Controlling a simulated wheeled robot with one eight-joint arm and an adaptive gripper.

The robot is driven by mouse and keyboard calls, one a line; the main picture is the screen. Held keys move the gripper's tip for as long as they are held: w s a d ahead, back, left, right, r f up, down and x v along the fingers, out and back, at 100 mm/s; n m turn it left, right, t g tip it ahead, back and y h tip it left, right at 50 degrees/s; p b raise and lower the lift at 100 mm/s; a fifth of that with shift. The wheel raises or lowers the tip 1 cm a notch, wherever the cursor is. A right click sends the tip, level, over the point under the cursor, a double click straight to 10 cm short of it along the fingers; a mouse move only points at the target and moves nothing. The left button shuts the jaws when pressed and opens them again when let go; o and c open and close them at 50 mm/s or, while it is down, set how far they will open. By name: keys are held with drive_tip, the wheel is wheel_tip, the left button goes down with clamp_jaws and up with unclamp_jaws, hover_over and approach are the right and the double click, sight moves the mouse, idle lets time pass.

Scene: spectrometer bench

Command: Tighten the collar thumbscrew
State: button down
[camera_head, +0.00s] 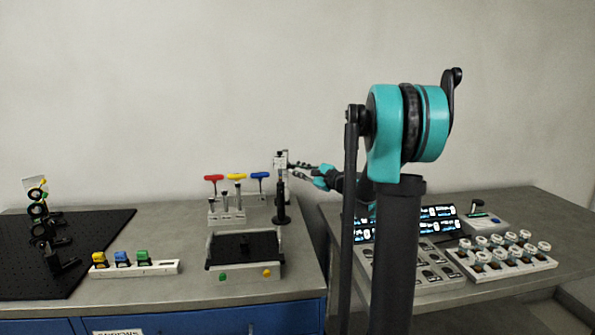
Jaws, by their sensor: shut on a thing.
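A black post on a round base (281,216) stands near the right edge of the left bench. A small pale part sits at its top, where a collar may be. The collar thumbscrew is too small to make out. My gripper (291,167) reaches in from the right, level with the top of the post. Its fingers are at the upper part of the post assembly and appear shut there. The exact contact is too small to see. My teal and black arm covers much of the right side of the view.
Red, yellow and blue T-handled tools (236,177) stand in a rack left of the post. A dark-topped tray (207,257) lies in front. A white strip (160,268) holds coloured blocks. The right bench carries a vial rack (535,263) and lit screens (437,212).

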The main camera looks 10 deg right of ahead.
drive_tip(key=shift+m, duration=0.4)
drive_tip(key=c, duration=1.5)
unclamp_jaws()
drive_tip(key=shift+d, duration=0.1)
drive_tip(key=v, duration=1.2)
